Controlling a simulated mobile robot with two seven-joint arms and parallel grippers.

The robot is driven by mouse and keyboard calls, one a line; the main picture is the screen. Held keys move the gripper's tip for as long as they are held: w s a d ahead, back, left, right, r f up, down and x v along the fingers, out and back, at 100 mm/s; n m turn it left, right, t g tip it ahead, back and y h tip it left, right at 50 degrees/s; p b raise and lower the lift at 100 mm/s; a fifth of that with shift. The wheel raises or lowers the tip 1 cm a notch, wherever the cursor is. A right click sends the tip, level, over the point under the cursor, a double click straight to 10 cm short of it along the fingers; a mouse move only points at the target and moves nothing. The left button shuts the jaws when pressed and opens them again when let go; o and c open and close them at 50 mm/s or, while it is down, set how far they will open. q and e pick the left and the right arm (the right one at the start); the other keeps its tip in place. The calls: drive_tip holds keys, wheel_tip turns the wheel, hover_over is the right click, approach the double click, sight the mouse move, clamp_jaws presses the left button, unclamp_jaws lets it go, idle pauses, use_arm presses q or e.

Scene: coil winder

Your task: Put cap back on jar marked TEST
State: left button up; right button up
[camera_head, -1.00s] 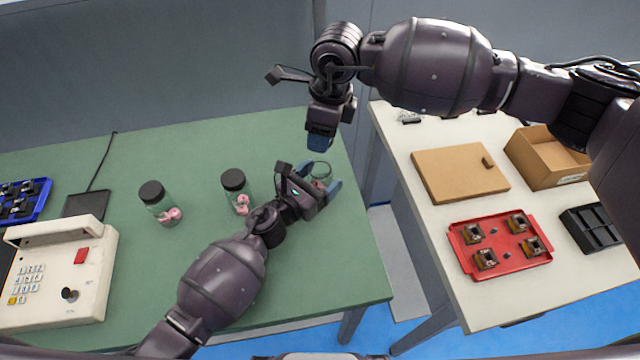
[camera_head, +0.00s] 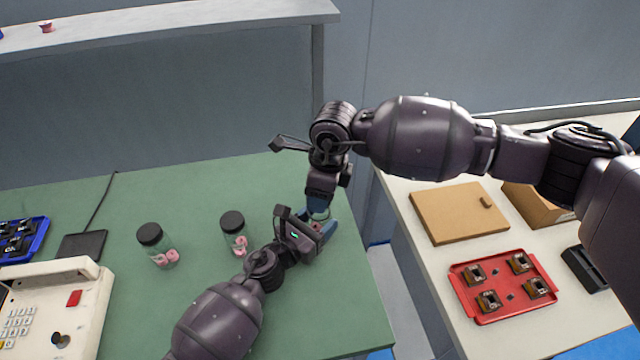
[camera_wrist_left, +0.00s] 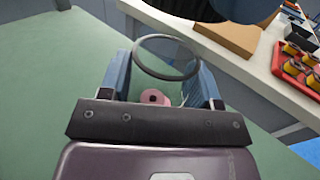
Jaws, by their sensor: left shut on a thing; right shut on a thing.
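An uncapped clear jar (camera_wrist_left: 167,74) with a dark ring rim and pink pieces inside stands between the blue fingers of my left gripper (camera_head: 318,228), which is shut on it. In the head view the jar (camera_head: 319,215) is mostly hidden by both grippers. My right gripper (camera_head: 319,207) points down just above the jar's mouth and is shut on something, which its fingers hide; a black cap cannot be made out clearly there. A dark rounded shape (camera_wrist_left: 245,9) shows at the top of the left wrist view. No TEST marking is readable.
A beige keypad device (camera_head: 60,320) is at front left. The right-hand table holds a brown board (camera_head: 455,215) and a red tray (camera_head: 505,308).

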sight(319, 223)
idle(0.5)
drive_tip(key=shift+f, duration=0.9)
drive_tip(key=shift+f, duration=0.55)
